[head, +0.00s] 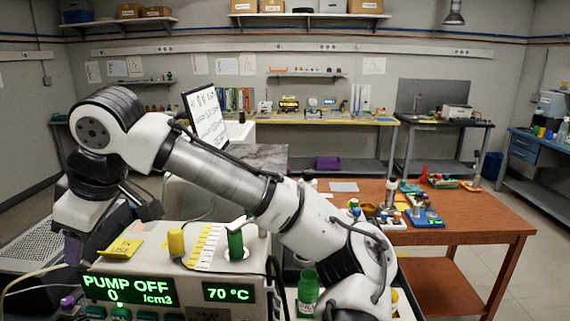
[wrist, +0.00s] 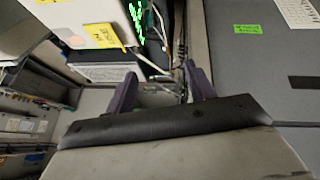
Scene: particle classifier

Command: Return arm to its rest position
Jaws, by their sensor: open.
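My arm crosses the head view from the lower right up to the upper left, with its elbow raised and its end hanging down at the left. My gripper (wrist: 200,88) shows in the wrist view with its two dark purple fingers apart and nothing between them. The particle classifier (head: 210,293) stands in front, with green displays reading "PUMP OFF", 0 and 70 °C. In the wrist view, the gripper is beside a white box with a yellow label (wrist: 103,36), with cables beyond the fingertips.
On the classifier's top are a yellow knob (head: 176,242), a green knob (head: 236,244) and a yellow tag (head: 122,248). A green-capped bottle (head: 308,287) stands right of it. A brown table (head: 470,220) with small items is at the right. Grey floor is open beyond it.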

